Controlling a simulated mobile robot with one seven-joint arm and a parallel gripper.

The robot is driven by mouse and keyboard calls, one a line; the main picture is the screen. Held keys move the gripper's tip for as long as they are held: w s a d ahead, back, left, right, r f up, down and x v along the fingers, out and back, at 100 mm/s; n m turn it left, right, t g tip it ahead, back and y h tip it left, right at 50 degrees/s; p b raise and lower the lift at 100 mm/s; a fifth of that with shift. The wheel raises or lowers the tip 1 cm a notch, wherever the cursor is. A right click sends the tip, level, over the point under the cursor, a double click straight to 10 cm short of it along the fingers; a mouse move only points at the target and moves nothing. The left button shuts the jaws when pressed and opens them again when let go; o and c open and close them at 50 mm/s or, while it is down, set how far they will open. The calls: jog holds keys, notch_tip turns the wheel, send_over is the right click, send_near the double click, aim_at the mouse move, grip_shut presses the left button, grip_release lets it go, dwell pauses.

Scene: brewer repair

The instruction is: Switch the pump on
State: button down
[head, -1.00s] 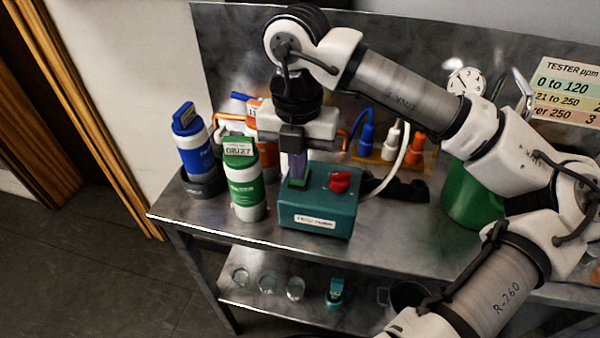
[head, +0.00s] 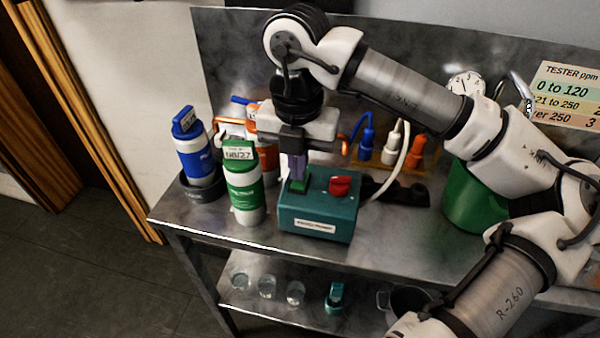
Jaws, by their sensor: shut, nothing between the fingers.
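The pump is a teal box (head: 318,212) with a white label on its front, standing on the metal bench. On its top are a red knob (head: 340,185) at the right and a green switch (head: 299,186) at the left. My gripper (head: 297,178) points straight down over the green switch, its fingers shut and empty. The fingertips are at or just above the switch; I cannot tell whether they touch it. The fingers partly hide the switch.
A green-white cartridge (head: 243,186) stands close left of the pump, with a blue-white cartridge (head: 197,158) in a dark holder beyond it. A green bucket (head: 464,195) stands at the right. Glasses (head: 267,287) sit on the lower shelf (head: 250,308).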

aim_at(298, 185)
notch_tip(298, 185, up, 6)
jog(key=p, duration=0.2)
jog(key=shift+f+p, duration=0.2)
jog(key=shift+p, duration=0.1)
dwell(0.5)
